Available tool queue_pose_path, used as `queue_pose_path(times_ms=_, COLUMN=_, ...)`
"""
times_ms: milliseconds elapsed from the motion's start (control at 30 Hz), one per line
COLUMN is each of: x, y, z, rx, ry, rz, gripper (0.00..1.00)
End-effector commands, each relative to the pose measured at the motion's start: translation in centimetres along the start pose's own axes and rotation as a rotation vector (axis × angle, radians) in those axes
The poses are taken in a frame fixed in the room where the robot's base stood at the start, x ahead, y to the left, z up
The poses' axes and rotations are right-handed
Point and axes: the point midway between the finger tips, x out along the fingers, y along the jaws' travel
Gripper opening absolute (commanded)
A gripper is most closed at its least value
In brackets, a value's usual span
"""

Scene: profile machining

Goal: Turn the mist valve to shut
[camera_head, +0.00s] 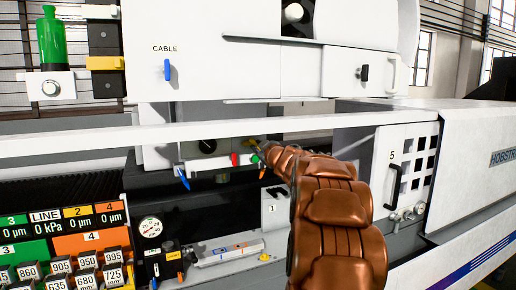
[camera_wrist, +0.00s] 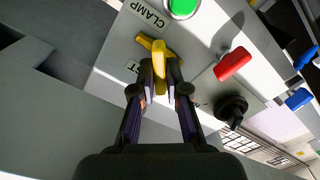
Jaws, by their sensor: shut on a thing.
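In the wrist view, my gripper (camera_wrist: 160,76) is shut on the upright part of a yellow valve handle (camera_wrist: 159,52). The handle has a crosspiece that lies slantwise close to a pale panel (camera_wrist: 110,70). A label beside the handle is partly hidden; only its last letters, like "ST", can be read. In the head view my gripper (camera_head: 262,149) reaches the panel under the white beam, and the yellow handle is mostly hidden there by the gripper and arm.
Close by are a green button (camera_wrist: 183,7) near the "CLAMP" label, a red handle (camera_wrist: 233,64), a black knob (camera_wrist: 231,108) and blue handles (camera_wrist: 299,99). In the head view a white beam (camera_head: 90,140) crosses above my arm. A gauge (camera_head: 150,228) stands lower left.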

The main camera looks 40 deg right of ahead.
Motion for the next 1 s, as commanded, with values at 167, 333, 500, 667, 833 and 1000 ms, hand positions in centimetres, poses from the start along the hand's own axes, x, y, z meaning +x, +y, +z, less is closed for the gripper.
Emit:
queue_pose_path(times_ms=167, x=0.02, y=-0.08, z=0.10, rx=0.190, ry=-0.002, rz=-0.001, gripper=0.00)
queue_pose_path(times_ms=333, x=0.01, y=-0.06, z=0.12, rx=0.291, ry=-0.002, rz=0.000, gripper=0.00)
queue_pose_path(times_ms=500, x=0.01, y=-0.07, z=0.13, rx=0.300, ry=-0.002, rz=-0.001, gripper=0.00)
queue_pose_path(times_ms=667, x=0.02, y=-0.08, z=0.11, rx=0.307, ry=-0.002, rz=-0.001, gripper=0.00)
queue_pose_path(times_ms=833, x=0.04, y=-0.15, z=0.06, rx=0.438, ry=-0.001, rz=-0.002, gripper=0.00)
queue_pose_path(times_ms=1000, x=0.02, y=-0.11, z=0.07, rx=0.611, ry=0.000, rz=-0.002, gripper=0.00)
